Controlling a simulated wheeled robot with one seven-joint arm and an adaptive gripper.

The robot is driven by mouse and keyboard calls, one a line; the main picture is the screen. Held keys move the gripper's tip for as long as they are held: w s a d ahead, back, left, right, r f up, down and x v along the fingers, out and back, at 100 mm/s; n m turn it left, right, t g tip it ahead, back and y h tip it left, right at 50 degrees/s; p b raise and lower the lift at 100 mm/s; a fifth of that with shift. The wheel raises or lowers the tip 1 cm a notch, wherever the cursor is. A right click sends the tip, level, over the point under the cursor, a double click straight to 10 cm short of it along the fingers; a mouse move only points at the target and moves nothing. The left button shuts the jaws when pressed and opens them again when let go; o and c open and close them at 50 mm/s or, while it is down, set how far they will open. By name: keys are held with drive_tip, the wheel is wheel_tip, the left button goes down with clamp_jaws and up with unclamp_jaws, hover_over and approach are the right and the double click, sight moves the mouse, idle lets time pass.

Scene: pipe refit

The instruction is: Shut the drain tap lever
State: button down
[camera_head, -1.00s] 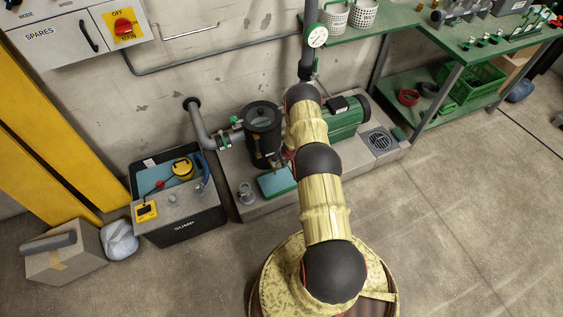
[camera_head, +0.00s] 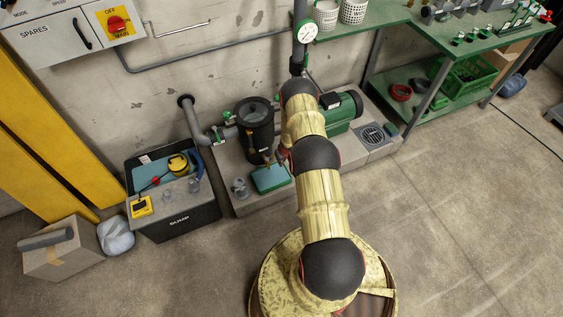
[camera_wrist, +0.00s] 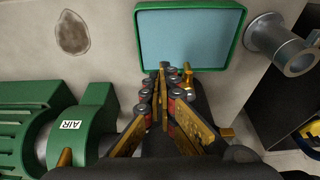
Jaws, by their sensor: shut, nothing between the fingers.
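The drain tap (camera_wrist: 187,74) is a small brass fitting by the near rim of the green-rimmed tray (camera_wrist: 139,45) in the wrist view; I cannot make out its lever's angle. My gripper (camera_wrist: 163,72) is shut and empty, with its fingertips just left of the brass fitting there. Whether they touch it I cannot tell. In the head view, brass (camera_head: 266,160) shows at the foot of the black strainer (camera_head: 257,128), above the tray (camera_head: 271,179). My gripper (camera_head: 282,156) is mostly hidden by my arm there.
The green pump (camera_head: 343,112) stands right of the strainer on the concrete plinth; its green casing fills the left of the wrist view (camera_wrist: 95,118). A grey pipe stub (camera_head: 240,188) stands left of the tray. The black sump box (camera_head: 180,222) is further left. The floor at right is mostly clear.

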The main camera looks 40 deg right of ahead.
drive_tip(key=p+v, duration=0.3)
drive_tip(key=v, duration=0.5)
drive_tip(key=shift+a, duration=0.15)
drive_tip(key=shift+s+r, duration=0.1)
drive_tip(key=shift+s, duration=0.05)
